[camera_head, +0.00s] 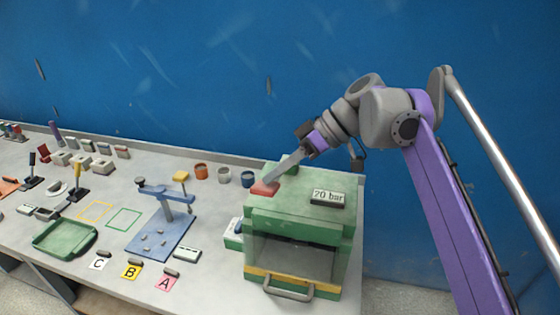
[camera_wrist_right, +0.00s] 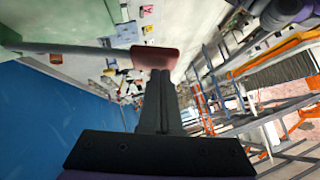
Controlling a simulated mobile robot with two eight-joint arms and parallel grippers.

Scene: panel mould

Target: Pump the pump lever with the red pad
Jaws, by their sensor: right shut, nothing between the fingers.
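The red pad (camera_head: 264,189) shows at the top left of the green press (camera_head: 300,212). In the right wrist view the red pad (camera_wrist_right: 155,57) sits at the end of the grey pump lever (camera_wrist_right: 70,48), which runs in from the left. My right gripper (camera_head: 274,181) is shut and empty, its fingers slanting down to the pad. In the wrist view the fingertips (camera_wrist_right: 160,72) overlap the pad's lower edge; I cannot tell if they touch it. In the head view I cannot make out the lever's bar apart from the fingers. My left gripper is not in view.
A sign reading 20 bar (camera_head: 327,198) stands on the press, which has a front handle (camera_head: 289,290). A blue wall (camera_head: 200,80) is behind.

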